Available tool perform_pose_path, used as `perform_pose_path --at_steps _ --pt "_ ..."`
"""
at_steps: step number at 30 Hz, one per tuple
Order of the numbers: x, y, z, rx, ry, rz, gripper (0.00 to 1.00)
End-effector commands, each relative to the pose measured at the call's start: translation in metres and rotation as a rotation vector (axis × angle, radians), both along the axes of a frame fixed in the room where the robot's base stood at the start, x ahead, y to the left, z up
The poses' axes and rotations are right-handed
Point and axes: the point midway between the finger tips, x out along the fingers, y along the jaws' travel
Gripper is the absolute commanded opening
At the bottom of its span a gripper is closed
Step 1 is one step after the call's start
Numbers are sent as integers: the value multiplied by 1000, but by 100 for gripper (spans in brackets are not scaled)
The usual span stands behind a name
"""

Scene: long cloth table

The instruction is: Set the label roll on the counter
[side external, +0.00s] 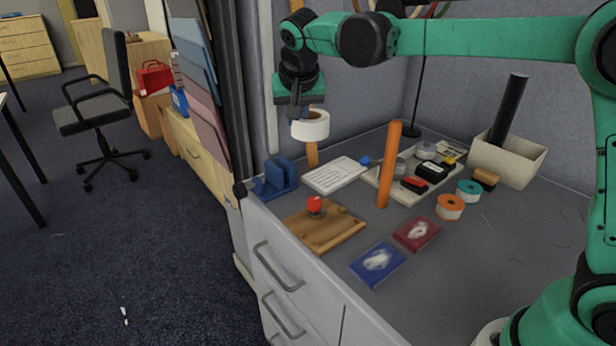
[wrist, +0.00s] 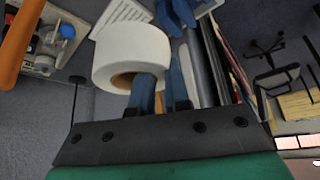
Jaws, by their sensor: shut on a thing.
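The white label roll (side external: 311,124) is held up in the air above the back left part of the grey counter (side external: 505,235). It has a brown core, which shows in the wrist view, where the roll (wrist: 130,50) fills the upper middle. My gripper (side external: 298,112) points down and is shut on the roll's wall at one side. In the wrist view the blue fingers (wrist: 160,90) sit at the roll's lower right edge. The roll is clear of the counter, and a tan post (side external: 312,153) shows below it.
A blue holder (side external: 277,178), a printed sheet (side external: 335,175) and a wooden board (side external: 325,228) with a red knob lie near. An orange post (side external: 390,165) stands beside a stamp tray (side external: 385,187). Tape rolls, two booklets and a beige bin (side external: 507,160) lie further right. The right front counter is clear.

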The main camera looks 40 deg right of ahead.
Motion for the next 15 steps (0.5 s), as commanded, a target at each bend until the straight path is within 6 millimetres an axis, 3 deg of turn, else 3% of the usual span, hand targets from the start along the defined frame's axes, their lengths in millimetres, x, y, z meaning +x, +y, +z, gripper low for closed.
perform_pose_path --at_steps 15 --pt "-195 -28 24 -1 3 -1426 0"
